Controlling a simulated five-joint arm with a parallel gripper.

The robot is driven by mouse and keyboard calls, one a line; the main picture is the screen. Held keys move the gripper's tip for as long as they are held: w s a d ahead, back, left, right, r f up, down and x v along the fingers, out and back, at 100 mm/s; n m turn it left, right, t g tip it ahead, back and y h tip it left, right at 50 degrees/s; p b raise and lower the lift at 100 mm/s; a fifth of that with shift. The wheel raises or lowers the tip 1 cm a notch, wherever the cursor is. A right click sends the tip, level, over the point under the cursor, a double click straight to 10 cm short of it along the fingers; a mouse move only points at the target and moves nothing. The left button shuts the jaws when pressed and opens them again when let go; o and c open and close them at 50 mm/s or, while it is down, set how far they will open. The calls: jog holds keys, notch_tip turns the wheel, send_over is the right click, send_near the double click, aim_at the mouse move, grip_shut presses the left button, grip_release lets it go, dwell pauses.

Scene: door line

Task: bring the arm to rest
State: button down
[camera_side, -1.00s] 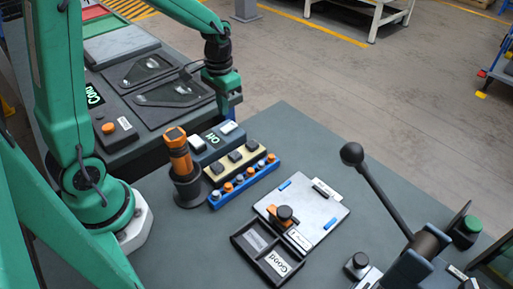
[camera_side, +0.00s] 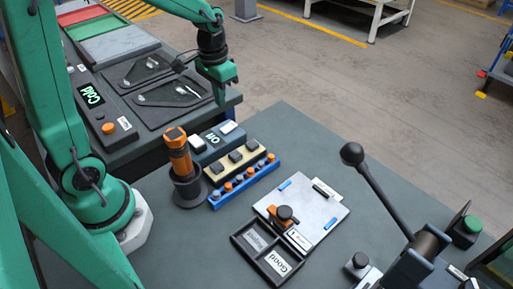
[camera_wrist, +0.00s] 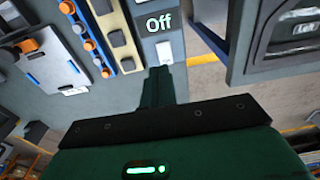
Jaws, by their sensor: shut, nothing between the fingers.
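My gripper (camera_side: 219,92) hangs from my green arm in the side view, fingers down and held together with nothing between them. It is above the gap between the dark table and the station with the "Cold" display (camera_side: 90,95). In the wrist view my shut fingers (camera_wrist: 163,82) point toward the grey box with the "Off" display (camera_wrist: 158,22), apart from it. The same box also shows in the side view (camera_side: 216,137), below the gripper.
An orange-topped tool stands in a dark holder (camera_side: 188,188). Blue and cream racks (camera_side: 243,182), a white board (camera_side: 300,205), a "Good" tray (camera_side: 268,270) and a black-knobbed lever (camera_side: 380,195) occupy the table. The table's far right (camera_side: 320,135) is clear.

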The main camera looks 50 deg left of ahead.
jog(key=s+d+r+t, duration=0.2)
jog(key=s+r, duration=0.3)
jog(key=s, duration=0.1)
jog(key=s+d+r+t, duration=0.2)
jog(key=s+r+t, duration=0.1)
jog(key=s+r, duration=0.2)
jog(key=shift+s+d, duration=0.25)
jog(key=shift+s, duration=0.9)
